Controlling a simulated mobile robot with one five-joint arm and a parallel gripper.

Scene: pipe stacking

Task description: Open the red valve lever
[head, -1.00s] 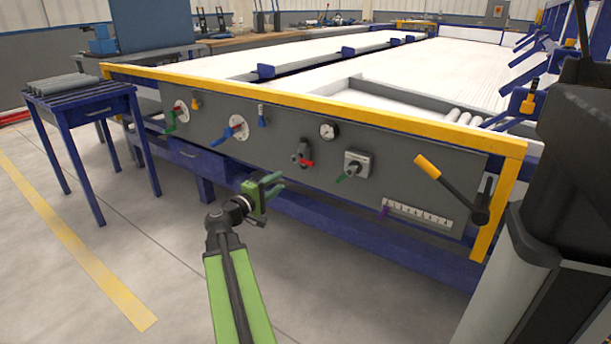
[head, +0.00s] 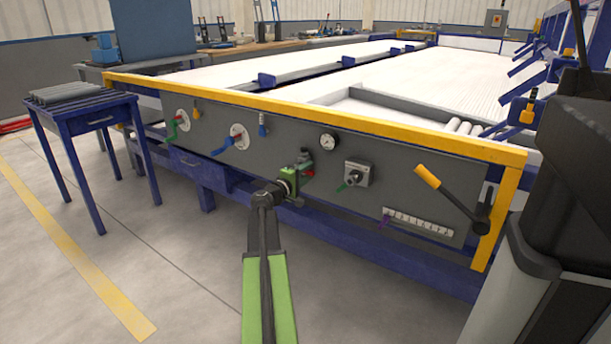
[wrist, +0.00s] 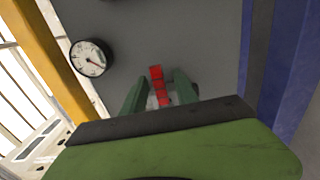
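The red valve lever (head: 308,173) is on the grey front panel, below the round gauge. In the wrist view the red lever (wrist: 158,84) lies between the two green fingers of my gripper (wrist: 160,90). The fingers are apart, one on each side of the lever, with a visible gap to it.
A round gauge (head: 328,141) is above the valve. A green-handled switch (head: 354,175) is to the right and a blue-handled valve (head: 232,138) to the left. A yellow-gripped black lever (head: 450,197) juts out farther right. A yellow rail (head: 320,115) runs above the panel.

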